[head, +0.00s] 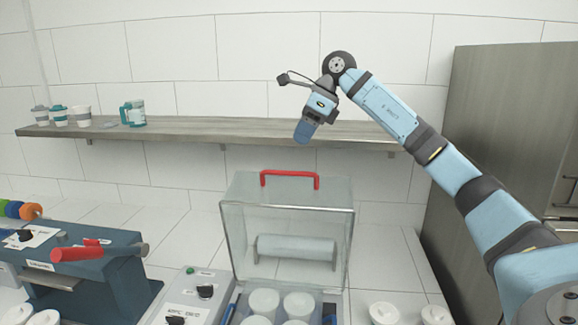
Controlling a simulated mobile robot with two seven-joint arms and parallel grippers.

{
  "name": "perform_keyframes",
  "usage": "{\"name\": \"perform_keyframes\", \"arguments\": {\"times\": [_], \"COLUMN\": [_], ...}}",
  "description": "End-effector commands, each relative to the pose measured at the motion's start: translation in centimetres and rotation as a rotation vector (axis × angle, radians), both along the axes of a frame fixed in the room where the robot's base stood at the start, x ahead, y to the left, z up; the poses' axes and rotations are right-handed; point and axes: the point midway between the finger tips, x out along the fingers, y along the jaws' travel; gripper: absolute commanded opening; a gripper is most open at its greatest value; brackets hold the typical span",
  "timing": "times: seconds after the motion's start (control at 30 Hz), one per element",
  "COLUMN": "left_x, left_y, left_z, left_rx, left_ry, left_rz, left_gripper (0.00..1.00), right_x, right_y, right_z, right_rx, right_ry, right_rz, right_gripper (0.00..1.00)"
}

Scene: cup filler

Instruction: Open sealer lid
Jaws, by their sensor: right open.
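The sealer's clear lid (232,205) stands raised in the middle of the head view, with a red handle (290,174) along its top edge. A grey roller (296,247) shows through it. Below and in front of the lid, several white cups (264,302) stand in the sealer's base, which the bottom edge cuts off. My right gripper (304,132) is above the handle in the picture, apart from it, in front of the shelf. It points downward and holds nothing that I can see. My left gripper is out of view.
A wooden shelf (200,128) on the wall carries cups and a teal mug (134,113) at its left. A grey control box (190,298) is left of the sealer. A blue machine with a red-handled lever (85,253) stands far left. White lids (384,313) lie at right.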

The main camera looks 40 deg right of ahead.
Motion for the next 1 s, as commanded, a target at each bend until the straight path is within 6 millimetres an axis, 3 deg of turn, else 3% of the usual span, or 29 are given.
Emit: {"name": "perform_keyframes", "arguments": {"times": [0.03,0.1,0.27,0.47,0.8,1.0], "left_x": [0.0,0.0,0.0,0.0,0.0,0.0], "left_y": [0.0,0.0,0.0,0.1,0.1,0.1], "left_z": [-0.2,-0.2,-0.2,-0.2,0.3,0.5], "left_rx": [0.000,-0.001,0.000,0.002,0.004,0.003], "left_ry": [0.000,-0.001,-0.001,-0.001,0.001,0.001], "left_rz": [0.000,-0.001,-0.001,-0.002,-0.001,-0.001], "left_gripper": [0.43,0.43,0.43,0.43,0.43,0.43], "right_x": [-0.8,-1.6,-2.3,-1.5,0.6,1.3], "right_y": [-1.7,-3.3,-4.5,-3.7,-1.9,-1.2], "right_z": [1.3,2.5,3.0,0.3,-6.2,-8.6], "right_rx": [-0.047,-0.093,-0.131,-0.130,-0.128,-0.129], "right_ry": [-0.003,0.003,0.013,0.016,0.015,0.013], "right_rz": [-0.026,-0.052,-0.075,-0.072,-0.072,-0.071], "right_gripper": [0.40,0.40,0.40,0.40,0.40,0.40]}}
